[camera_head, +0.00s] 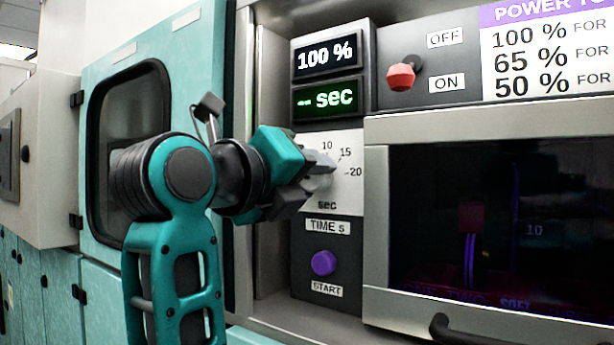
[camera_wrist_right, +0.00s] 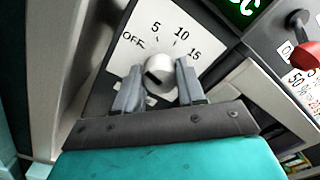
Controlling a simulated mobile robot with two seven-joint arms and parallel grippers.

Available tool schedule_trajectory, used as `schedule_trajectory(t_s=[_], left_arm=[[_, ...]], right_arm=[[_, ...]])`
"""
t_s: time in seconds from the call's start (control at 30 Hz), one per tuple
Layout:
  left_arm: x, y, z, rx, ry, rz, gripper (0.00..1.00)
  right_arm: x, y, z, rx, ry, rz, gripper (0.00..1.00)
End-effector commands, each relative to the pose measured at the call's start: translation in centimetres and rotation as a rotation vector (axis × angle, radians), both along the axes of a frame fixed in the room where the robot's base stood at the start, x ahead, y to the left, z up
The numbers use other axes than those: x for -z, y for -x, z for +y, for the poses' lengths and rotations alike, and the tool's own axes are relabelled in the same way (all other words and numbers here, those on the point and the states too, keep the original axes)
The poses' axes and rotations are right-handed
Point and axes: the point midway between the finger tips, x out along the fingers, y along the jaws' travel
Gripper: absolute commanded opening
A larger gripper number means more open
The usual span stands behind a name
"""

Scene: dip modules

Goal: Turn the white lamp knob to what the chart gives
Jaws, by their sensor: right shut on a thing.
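The silvery-white knob (camera_head: 320,183) sits on a white dial plate marked 10, 15, 20 and "sec", above the label TIME s. In the right wrist view the knob (camera_wrist_right: 159,70) shows a dark mark on its face, and the dial reads OFF, 5, 10, 15; what the mark points at is unclear. My right gripper (camera_head: 311,176) is shut on the knob, one finger on each side. The chart (camera_head: 545,55) has a purple POWER header and rows 100 %, 65 % and 50 % FOR; its right part is cut off. My left gripper is out of view.
Displays above the dial read 100 % (camera_head: 326,55) and -- sec (camera_head: 328,98). A red-tipped switch (camera_head: 401,77) hangs towards ON. A purple START button (camera_head: 324,263) is below the dial. A dark window (camera_head: 500,220) is at the right, with a handle (camera_head: 470,335) low in front.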

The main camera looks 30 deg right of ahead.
Motion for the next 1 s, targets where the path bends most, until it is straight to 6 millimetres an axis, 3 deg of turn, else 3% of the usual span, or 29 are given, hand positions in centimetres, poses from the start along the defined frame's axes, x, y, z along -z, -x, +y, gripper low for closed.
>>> schedule_trajectory(t_s=[0.37,1.0], left_arm=[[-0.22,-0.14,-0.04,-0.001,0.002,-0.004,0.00],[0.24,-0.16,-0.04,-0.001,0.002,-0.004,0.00]], right_arm=[[-0.04,0.04,-0.01,0.000,-0.070,-0.168,0.09],[-0.01,0.14,-0.04,-0.001,-0.299,-0.724,0.09]])
